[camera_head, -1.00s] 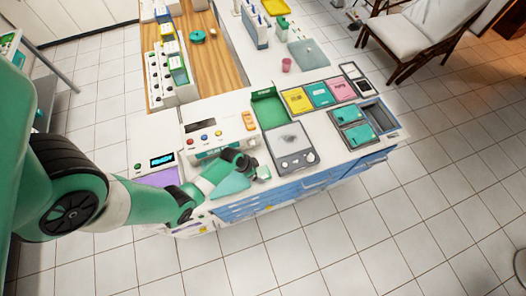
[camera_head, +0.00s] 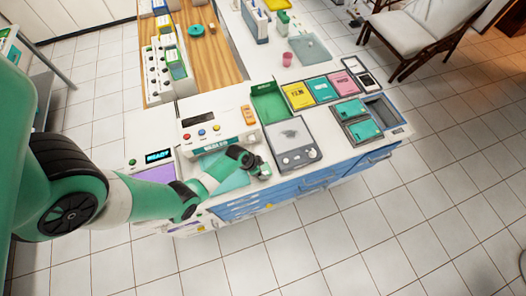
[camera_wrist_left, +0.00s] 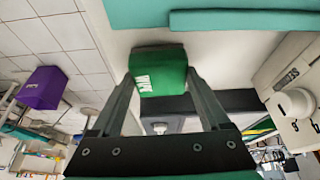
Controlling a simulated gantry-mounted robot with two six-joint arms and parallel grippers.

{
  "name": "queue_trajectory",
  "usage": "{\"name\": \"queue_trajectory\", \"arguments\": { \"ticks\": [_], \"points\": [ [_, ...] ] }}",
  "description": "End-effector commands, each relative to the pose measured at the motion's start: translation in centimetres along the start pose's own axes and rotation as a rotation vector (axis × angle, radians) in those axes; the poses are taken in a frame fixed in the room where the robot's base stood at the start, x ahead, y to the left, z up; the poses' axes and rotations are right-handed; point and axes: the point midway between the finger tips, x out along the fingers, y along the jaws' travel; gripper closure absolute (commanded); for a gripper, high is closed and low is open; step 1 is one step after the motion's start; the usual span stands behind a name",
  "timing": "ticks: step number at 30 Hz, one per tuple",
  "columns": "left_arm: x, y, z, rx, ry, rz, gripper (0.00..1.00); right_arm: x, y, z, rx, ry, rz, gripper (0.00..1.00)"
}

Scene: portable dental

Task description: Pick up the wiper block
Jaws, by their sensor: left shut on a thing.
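The wiper block, a small green block with white lettering (camera_wrist_left: 157,62), sits between the fingers of my left gripper (camera_wrist_left: 160,84) in the left wrist view. The fingers are shut on its two sides. In the head view my left gripper (camera_head: 260,169) is at the front edge of the white counter, left of the grey square device. The block is mostly hidden there by the gripper. My right gripper is not in view.
The grey device with knobs (camera_head: 293,147) is just right of the gripper. A white machine with coloured buttons (camera_head: 208,130) is behind it. Floor in front is clear.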

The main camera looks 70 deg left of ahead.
Motion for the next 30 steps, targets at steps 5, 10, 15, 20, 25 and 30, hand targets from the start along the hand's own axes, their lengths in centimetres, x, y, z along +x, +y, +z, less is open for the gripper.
{"name": "queue_trajectory", "arguments": {
  "ticks": [5,10,15,20,25,30],
  "points": [
    [-0.1,0.0,0.0,0.000,0.000,0.000,0.79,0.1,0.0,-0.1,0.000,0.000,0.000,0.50],
    [-1.2,0.0,-0.5,0.000,0.000,0.000,0.79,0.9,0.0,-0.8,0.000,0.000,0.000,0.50],
    [-3.8,0.0,-1.6,0.000,0.000,0.000,0.79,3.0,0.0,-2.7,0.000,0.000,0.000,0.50],
    [-8.4,2.0,-0.8,0.001,-0.003,0.002,0.79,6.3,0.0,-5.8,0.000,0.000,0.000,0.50],
    [-12.4,4.9,1.6,0.002,-0.004,0.002,0.79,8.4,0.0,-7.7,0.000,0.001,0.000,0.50],
    [-14.8,7.3,3.9,0.002,-0.002,0.002,0.79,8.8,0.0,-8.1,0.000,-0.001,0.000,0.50]
  ]
}}
